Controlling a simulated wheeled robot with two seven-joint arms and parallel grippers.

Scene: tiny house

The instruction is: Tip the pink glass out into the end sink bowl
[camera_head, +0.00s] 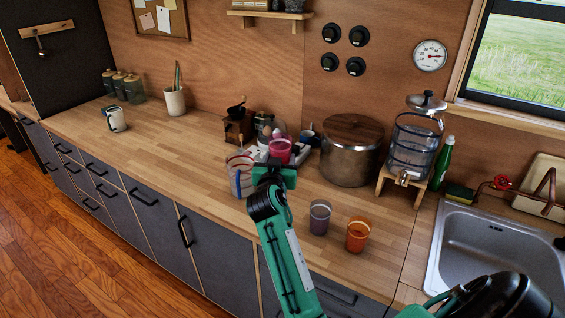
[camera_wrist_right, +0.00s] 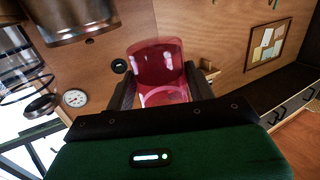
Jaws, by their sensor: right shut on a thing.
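The pink glass (camera_head: 280,148) is in the middle of the head view, above the back part of the counter, and looks about upright. My right gripper (camera_head: 275,168) is shut on it. In the right wrist view the glass (camera_wrist_right: 157,65) sits between the two dark fingers of the gripper (camera_wrist_right: 160,88). It is see-through pink; I cannot tell what is in it. The sink bowl (camera_head: 490,250) is at the right end of the counter, well right of the glass, and its lower part is hidden by my dark arm part. My left gripper is not in view.
A clear measuring jug (camera_head: 240,175) stands just left of the gripper. A purple glass (camera_head: 319,217) and an orange glass (camera_head: 357,234) stand at the front. A large pot (camera_head: 350,155) and a water dispenser (camera_head: 412,145) stand between glass and sink. The left counter is mostly clear.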

